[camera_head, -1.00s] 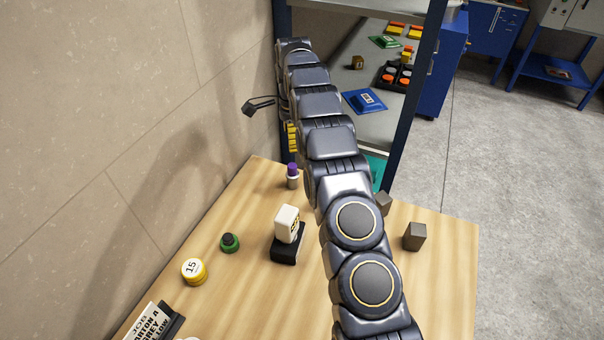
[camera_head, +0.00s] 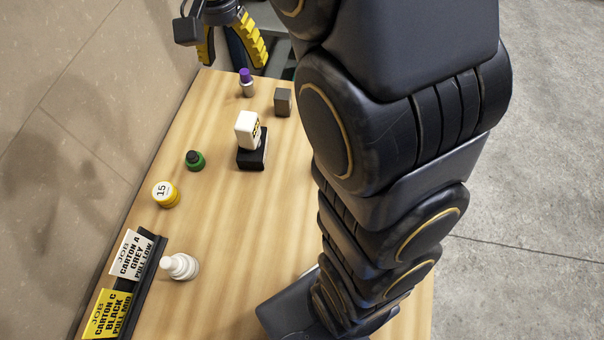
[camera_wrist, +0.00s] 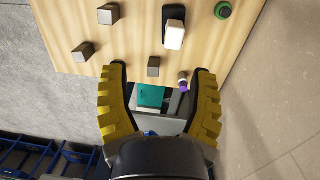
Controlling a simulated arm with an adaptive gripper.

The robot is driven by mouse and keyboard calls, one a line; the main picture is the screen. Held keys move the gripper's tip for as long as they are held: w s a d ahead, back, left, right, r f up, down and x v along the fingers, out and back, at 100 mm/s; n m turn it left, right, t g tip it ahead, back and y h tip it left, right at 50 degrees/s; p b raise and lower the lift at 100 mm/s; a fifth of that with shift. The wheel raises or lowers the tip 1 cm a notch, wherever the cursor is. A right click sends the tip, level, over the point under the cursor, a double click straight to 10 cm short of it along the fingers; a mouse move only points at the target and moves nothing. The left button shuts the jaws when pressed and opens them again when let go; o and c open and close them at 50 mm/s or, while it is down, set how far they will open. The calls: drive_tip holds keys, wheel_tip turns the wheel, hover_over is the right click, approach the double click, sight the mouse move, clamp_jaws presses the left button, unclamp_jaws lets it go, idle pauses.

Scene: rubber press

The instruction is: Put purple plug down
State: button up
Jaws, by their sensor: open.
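The purple plug (camera_head: 245,75) is a purple-topped piece on a grey metal cylinder (camera_head: 248,90). It stands upright near the far end of the wooden table, and it also shows in the wrist view (camera_wrist: 183,86), close to the inner side of the right fingertip. My gripper (camera_head: 236,62), with yellow ridged fingers, is open and empty around the table's far edge. In the wrist view my gripper (camera_wrist: 160,72) has its fingers spread wide. I cannot tell whether the right finger touches the plug.
A grey block (camera_head: 283,101) stands right of the plug. A white block on a black base (camera_head: 252,157), a green-black knob (camera_head: 195,160), a yellow disc marked 15 (camera_head: 165,194), a white piece (camera_head: 180,266) and job cards (camera_head: 131,255) are nearer. The wall (camera_head: 60,110) is left.

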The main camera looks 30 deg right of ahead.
drive_tip(key=s+a+f+n, duration=0.1)
drive_tip(key=s+n, duration=0.7)
drive_tip(key=s, duration=1.5)
drive_tip(key=shift+a+f+n+g, duration=0.2)
drive_tip(key=shift+a+n+g, duration=0.1)
drive_tip(key=shift+a, duration=0.6)
